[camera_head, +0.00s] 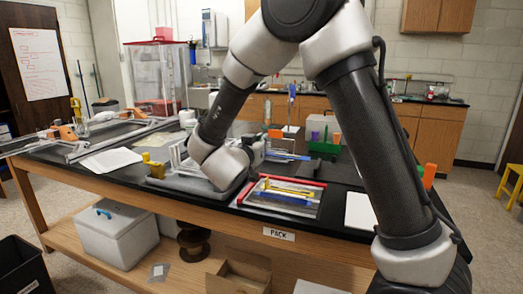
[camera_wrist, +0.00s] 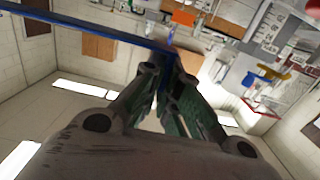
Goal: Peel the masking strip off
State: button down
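A long blue strip (camera_wrist: 85,28), which looks like the masking strip, runs from the upper left to my fingertips in the wrist view. My gripper (camera_wrist: 166,78) has its green-grey fingers drawn together, with blue showing between them, so it looks shut on the strip. In the head view my gripper (camera_head: 258,150) is low over the bench, partly hidden by my wrist. A blue piece (camera_head: 288,155) shows just right of it. How far the strip is stuck down cannot be seen.
A red-edged tray (camera_head: 262,203) with yellow and blue bars lies in front of my gripper. A green bin (camera_head: 322,150) and orange block (camera_head: 429,175) stand to the right. A yellow clamp-like part (camera_head: 153,168) is at left. White sheets (camera_head: 111,160) lie flat.

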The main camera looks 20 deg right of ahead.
jog(key=shift+r, duration=2.45)
